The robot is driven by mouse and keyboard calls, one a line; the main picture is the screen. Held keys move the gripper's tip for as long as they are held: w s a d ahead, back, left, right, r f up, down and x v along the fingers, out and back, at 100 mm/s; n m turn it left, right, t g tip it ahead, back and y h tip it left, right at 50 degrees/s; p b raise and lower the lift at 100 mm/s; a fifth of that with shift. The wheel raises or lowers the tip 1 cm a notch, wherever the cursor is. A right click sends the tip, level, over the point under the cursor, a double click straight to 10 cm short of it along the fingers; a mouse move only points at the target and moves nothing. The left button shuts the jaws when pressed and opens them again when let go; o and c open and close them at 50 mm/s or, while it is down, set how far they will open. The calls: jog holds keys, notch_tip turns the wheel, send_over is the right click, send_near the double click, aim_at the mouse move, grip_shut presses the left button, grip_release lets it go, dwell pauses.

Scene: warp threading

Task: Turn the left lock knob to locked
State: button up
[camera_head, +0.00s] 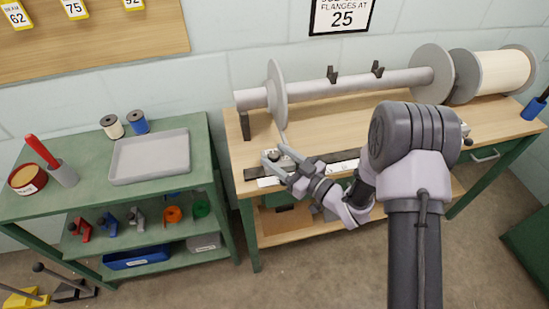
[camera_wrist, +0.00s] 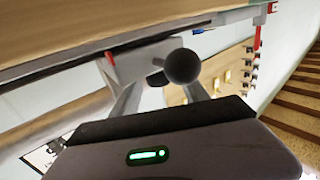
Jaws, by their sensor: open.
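The left lock knob shows in the wrist view as a dark round ball (camera_wrist: 182,66) on a grey block, with a smaller dark part beside it. In the head view it looks like a small dark piece (camera_head: 284,150) at the left end of the dark rail (camera_head: 330,163) on the wooden bench. My gripper (camera_head: 275,167) is open at that end of the rail. In the wrist view my two fingers (camera_wrist: 158,88) stand on either side of the knob. I cannot tell whether they touch it. A red mark (camera_wrist: 110,57) shows beside the left finger.
A grey beam with round flanges (camera_head: 278,95) lies along the back of the bench (camera_head: 270,230). A spool of pale thread (camera_head: 502,74) is at the far right. A green cart (camera_head: 85,210) with a grey tray (camera_head: 150,156) stands left, across a narrow gap.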

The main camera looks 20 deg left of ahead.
jog(key=shift+w+a, duration=0.25)
jog(key=shift+a, duration=0.35)
jog(key=shift+c, duration=0.2)
grip_shut()
